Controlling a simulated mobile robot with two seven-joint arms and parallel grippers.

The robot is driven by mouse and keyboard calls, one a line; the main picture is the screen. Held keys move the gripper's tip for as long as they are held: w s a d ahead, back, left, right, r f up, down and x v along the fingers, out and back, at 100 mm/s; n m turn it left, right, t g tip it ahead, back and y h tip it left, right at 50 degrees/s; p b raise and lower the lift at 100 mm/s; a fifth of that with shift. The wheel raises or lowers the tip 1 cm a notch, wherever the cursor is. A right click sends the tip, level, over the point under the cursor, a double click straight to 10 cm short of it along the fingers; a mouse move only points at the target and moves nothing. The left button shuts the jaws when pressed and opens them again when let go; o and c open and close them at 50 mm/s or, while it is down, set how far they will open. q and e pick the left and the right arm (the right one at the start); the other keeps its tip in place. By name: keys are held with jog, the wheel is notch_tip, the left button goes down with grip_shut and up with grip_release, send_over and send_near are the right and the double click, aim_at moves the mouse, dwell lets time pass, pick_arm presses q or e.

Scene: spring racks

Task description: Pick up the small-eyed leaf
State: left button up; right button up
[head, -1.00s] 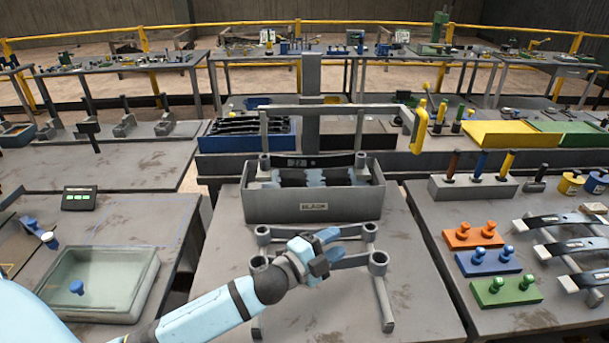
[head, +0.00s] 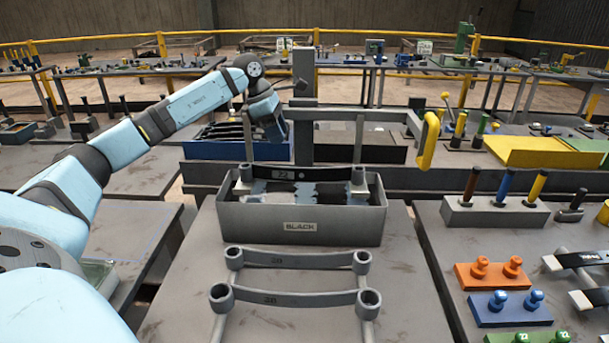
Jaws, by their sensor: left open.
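Several dark leaves (head: 222,131) lie in the blue tray (head: 215,150) at the back left; I cannot tell from here which one has small eyes. A black numbered leaf (head: 290,174) spans two posts across the grey bin marked BLACK (head: 300,226). Two grey leaves, the rear (head: 300,261) and the front (head: 295,298), span the ring-topped posts in front of the bin. My left gripper (head: 275,132) is open, pointing down at the right end of the blue tray. Its fingertips are small and partly dark, and I see nothing between them. My right gripper is out of view.
A grey upright column (head: 303,75) stands just right of my left gripper, with a crossbar and a yellow handle (head: 428,140). Orange (head: 490,273) and blue (head: 510,308) knobbed blocks sit on the right table. The front table has bare room around the rack.

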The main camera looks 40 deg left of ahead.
aim_at(301, 169)
pick_arm(q)
jog(key=x, duration=0.7)
jog(key=shift+w+d+f, duration=0.15)
jog(key=shift+d+f, duration=0.05)
jog(key=shift+d, duration=0.05)
jog(key=shift+w+d+f+p, duration=0.25)
jog(key=shift+d+f+p, duration=0.05)
jog(key=shift+f+p, duration=0.15)
jog(key=x, duration=0.4)
jog(key=shift+w, duration=0.3)
grip_shut()
jog(key=shift+r, duration=0.15)
